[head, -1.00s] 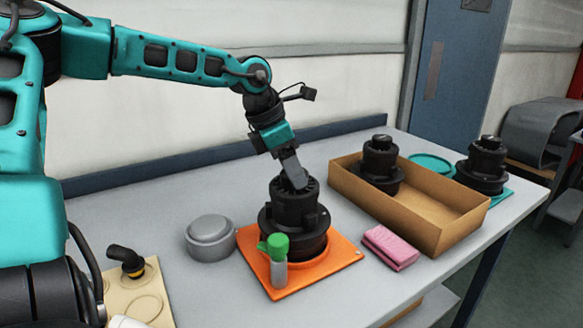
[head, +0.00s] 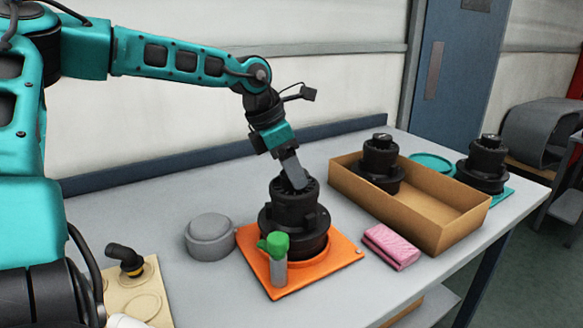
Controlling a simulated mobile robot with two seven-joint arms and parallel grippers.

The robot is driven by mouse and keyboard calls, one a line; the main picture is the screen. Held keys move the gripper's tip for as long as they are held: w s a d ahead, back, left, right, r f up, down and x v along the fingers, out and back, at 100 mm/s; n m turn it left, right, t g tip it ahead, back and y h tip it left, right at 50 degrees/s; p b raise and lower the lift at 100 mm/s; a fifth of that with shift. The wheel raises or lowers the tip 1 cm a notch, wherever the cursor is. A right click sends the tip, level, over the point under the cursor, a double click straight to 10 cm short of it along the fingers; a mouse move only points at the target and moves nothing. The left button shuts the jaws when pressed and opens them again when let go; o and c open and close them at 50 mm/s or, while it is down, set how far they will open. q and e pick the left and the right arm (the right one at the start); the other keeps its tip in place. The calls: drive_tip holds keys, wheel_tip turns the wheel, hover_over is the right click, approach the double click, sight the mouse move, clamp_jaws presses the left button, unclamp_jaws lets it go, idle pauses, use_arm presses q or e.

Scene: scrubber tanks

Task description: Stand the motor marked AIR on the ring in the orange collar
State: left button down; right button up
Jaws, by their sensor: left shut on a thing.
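A black stepped motor (head: 294,222) stands upright in the orange collar (head: 327,268) on the orange base plate. My left gripper (head: 296,184) comes down onto its top and is shut on its upper part. No AIR mark can be read on it from here. The ring under the motor is hidden. A second black motor (head: 381,163) stands in the cardboard box, and a third (head: 483,164) stands on a teal plate at the right. My right gripper is not in view.
A grey round lid (head: 210,236) is to the left. A pink cloth (head: 391,247) lies to the right, by the cardboard box (head: 425,228). A beige board (head: 135,293) with a black elbow fitting is at front left.

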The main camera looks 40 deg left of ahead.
use_arm(q)
drive_tip(key=shift+w+r, duration=0.1)
drive_tip(key=shift+r, duration=0.1)
drive_tip(key=c, duration=0.6)
unclamp_jaws()
drive_tip(key=o, duration=0.4)
drive_tip(key=shift+f, duration=0.1)
drive_tip(key=shift+c, duration=0.2)
drive_tip(key=shift+o, duration=0.4)
drive_tip(key=shift+s+f, duration=0.2)
drive_tip(key=shift+o, duration=0.7)
drive_tip(key=shift+r, duration=0.1)
drive_tip(key=shift+r, duration=0.1)
drive_tip(key=shift+r+p, duration=2.15)
drive_tip(key=shift+r, duration=1.35)
